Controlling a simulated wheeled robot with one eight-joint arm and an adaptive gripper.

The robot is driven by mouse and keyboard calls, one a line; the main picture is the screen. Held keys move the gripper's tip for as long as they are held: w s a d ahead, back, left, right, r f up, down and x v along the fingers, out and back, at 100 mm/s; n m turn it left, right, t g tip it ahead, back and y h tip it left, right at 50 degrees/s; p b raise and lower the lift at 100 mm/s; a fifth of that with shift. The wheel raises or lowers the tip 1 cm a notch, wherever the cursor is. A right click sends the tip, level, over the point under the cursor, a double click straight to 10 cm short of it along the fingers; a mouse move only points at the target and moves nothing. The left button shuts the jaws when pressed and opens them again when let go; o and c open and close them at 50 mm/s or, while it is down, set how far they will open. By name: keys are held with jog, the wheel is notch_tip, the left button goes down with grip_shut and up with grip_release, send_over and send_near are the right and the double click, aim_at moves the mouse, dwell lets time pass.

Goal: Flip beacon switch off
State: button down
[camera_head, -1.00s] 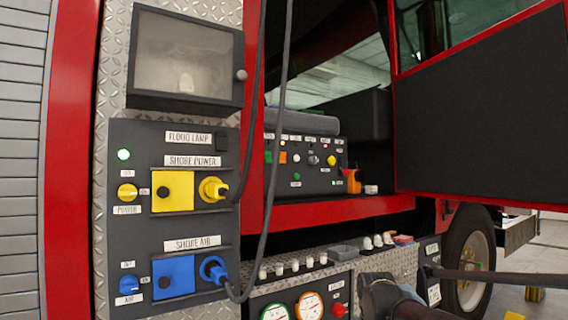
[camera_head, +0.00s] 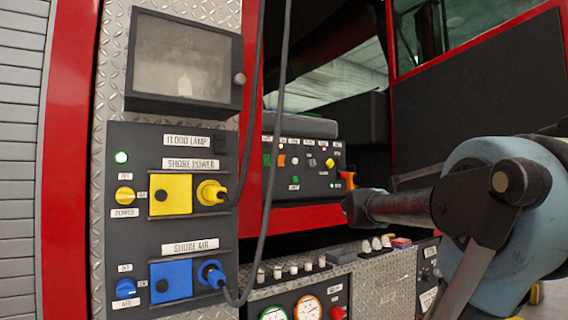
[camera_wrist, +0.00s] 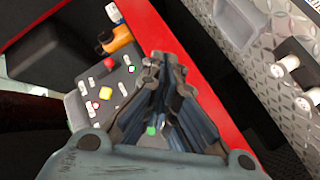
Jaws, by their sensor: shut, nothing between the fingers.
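A dark control panel (camera_head: 311,176) with a row of small labelled switches and knobs sits inside the red-framed opening. Its labels are too small to read, so I cannot tell which switch is the beacon. A yellow knob (camera_head: 329,162) is at its right; it also shows in the wrist view (camera_wrist: 105,93), near a red button (camera_wrist: 106,64). My gripper (camera_wrist: 164,62) is shut and empty, with its dark fingers pointing towards the panel area. The fingers hide part of the panel in the wrist view. I cannot tell whether they touch anything.
An orange-handled item (camera_wrist: 121,36) is beside the panel. A red beam (camera_head: 300,217) runs below the opening. A hanging cable (camera_head: 272,130) passes left of the panel. The shore power and air panel (camera_head: 140,235) is farther left. A ledge below holds several white fittings (camera_head: 295,265).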

aim_at(280, 157)
jog(key=w+a+r+n+t+y, duration=0.2)
jog(key=w+a+r+n+y, duration=0.15)
jog(key=r, duration=0.35)
jog(key=w+a+r+n+t+y, duration=0.2)
jog(key=w+a+r+n, duration=0.25)
jog(key=r, duration=0.25)
jog(key=w+a+r+n+g+y, duration=0.3)
jog(key=a+r+n+y, duration=0.3)
jog(key=a+n+y, duration=0.3)
jog(key=shift+w+a+n, duration=0.3)
jog(key=shift+w+a, duration=0.3)
jog(key=shift+a, duration=0.6)
jog(key=x, duration=1.4)
jog(key=shift+d, duration=0.1)
jog(key=shift+w+r, duration=0.1)
